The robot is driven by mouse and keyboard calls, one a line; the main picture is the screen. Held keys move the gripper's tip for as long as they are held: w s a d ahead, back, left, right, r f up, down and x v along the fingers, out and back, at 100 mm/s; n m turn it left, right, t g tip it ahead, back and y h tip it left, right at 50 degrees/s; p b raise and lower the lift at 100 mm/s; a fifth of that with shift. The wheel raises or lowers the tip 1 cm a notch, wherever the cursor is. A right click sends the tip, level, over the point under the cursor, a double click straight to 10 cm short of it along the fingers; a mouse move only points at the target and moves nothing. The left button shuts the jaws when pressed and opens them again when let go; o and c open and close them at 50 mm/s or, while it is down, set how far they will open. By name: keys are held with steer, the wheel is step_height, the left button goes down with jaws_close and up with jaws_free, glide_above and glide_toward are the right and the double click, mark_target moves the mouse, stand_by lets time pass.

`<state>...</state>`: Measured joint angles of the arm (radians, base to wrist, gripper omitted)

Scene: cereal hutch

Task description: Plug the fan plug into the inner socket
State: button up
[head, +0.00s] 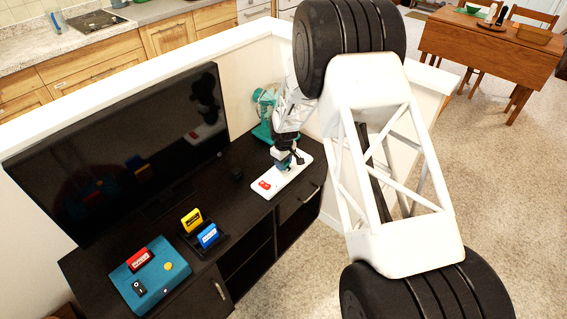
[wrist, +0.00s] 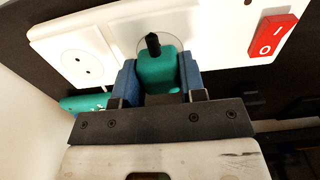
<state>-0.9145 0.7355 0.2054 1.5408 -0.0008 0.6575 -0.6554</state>
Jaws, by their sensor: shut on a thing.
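The white power strip (head: 268,187) lies on the dark cabinet, with a red rocker switch (wrist: 273,35) at one end. In the wrist view, one round socket (wrist: 76,56) is bare at the left. The other socket (wrist: 146,24), between it and the switch, is partly hidden by the teal fan plug (wrist: 158,72). My gripper (wrist: 159,78) is shut on the plug, a blue finger on each side. A black stub shows on the plug. Whether the plug is seated or just above the socket I cannot tell. In the head view, my gripper (head: 286,163) is over the strip.
The teal fan (head: 265,104) stands behind my gripper, near the white half wall (head: 240,70). A large television (head: 125,150) stands at left. A teal console (head: 150,280) and a black holder with yellow and blue cartridges (head: 208,236) sit at the cabinet's front left.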

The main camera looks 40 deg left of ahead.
steer(key=shift+f, duration=0.6)
stand_by(0.4)
steer(key=o, duration=1)
steer(key=shift+c, duration=0.2)
steer(key=shift+r, duration=3.9)
